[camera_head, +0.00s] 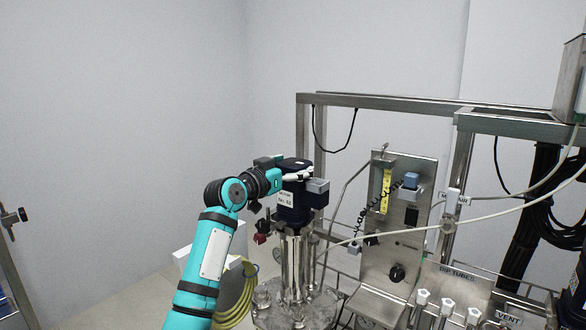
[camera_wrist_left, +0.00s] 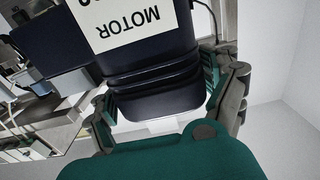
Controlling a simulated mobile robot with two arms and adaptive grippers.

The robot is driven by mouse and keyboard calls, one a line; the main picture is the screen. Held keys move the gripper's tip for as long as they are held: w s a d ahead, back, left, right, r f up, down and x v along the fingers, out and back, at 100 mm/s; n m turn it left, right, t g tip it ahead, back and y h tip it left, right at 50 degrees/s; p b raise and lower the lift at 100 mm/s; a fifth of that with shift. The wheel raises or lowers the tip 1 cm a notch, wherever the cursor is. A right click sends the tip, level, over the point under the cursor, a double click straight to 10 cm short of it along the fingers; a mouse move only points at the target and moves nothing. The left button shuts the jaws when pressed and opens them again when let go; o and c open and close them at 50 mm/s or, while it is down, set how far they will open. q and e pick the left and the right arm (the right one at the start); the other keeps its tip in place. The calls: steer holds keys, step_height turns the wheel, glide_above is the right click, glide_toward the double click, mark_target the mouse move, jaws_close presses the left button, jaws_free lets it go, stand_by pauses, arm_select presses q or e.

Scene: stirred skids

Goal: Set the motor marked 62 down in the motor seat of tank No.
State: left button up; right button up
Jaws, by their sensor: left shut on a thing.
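The motor (camera_head: 291,212) is a dark blue block with a white label and a grey box on its right side. It stands upright, and its label looks like 62 in small print. In the left wrist view the motor (camera_wrist_left: 155,72) fills the space between the fingers, its label reading MOTOR upside down. My left gripper (camera_head: 292,172) is shut on its upper part. Directly below in the picture is a shiny steel column (camera_head: 296,265) on the tank lid (camera_head: 284,318). Whether the motor touches it I cannot tell. My right gripper is not in view.
A steel panel (camera_head: 397,262) with a yellow gauge, blue-topped box and knob stands right of the column. A steel frame (camera_head: 390,102) rises behind. Hoses and a grey cable cross at right. A yellow-green hose coil (camera_head: 233,300) hangs beside my left arm. The upper left is open.

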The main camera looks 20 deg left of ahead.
arm_select(q)
steer(key=shift+f+b, duration=0.3)
steer(key=shift+b, duration=0.15)
stand_by(0.3)
steer(key=o, duration=1.3)
steer(key=shift+o, duration=1.3)
steer(key=shift+s, duration=0.2)
steer(key=shift+w+f, duration=0.1)
steer(key=shift+f, duration=0.45)
steer(key=v, duration=1.2)
steer(key=shift+r, duration=0.4)
